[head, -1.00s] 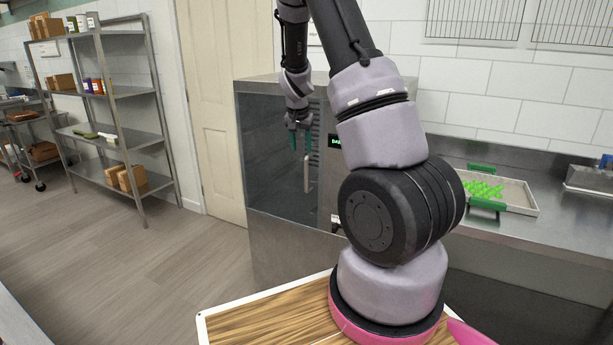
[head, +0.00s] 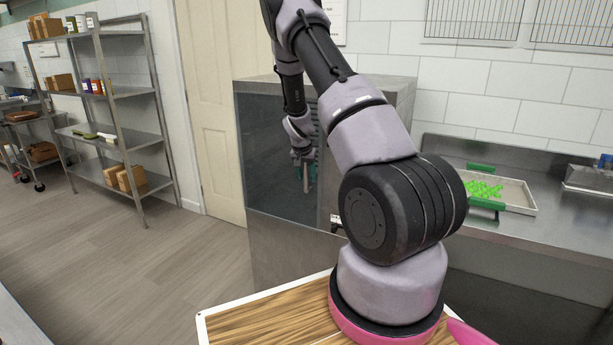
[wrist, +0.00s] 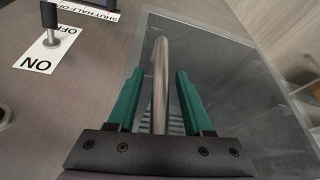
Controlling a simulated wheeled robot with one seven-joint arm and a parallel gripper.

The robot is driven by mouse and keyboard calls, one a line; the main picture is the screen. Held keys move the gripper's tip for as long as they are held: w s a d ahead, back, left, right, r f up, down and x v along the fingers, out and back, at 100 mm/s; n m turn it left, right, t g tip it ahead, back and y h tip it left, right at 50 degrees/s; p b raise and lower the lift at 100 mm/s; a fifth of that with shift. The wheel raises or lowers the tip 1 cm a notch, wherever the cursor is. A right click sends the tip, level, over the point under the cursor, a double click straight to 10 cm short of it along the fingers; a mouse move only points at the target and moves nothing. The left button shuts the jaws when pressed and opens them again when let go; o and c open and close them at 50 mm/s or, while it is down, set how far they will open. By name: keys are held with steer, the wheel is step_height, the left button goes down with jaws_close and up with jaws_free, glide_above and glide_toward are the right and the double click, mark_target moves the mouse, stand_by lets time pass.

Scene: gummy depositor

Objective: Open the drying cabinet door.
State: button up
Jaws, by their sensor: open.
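The drying cabinet (head: 290,235) is a steel box with a dark glass door (head: 270,160), which looks closed. Its handle is an upright metal bar, largely hidden by my gripper (head: 306,172) in the head view. In the wrist view the handle (wrist: 160,85) runs between the two green fingers of my gripper (wrist: 158,100). The fingers are open, one on each side of the bar, with a gap on both sides. The glass door (wrist: 225,85) lies behind and to the right of the bar.
A panel with a switch and an ON label (wrist: 37,63) is left of the handle in the wrist view. A tray of green gummies (head: 515,197) sits on the steel counter right of the cabinet. A metal shelf rack (head: 120,130) stands at left. The floor before it is clear.

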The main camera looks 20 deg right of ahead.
steer(key=shift+f, duration=0.1)
jaws_close()
stand_by(1.4)
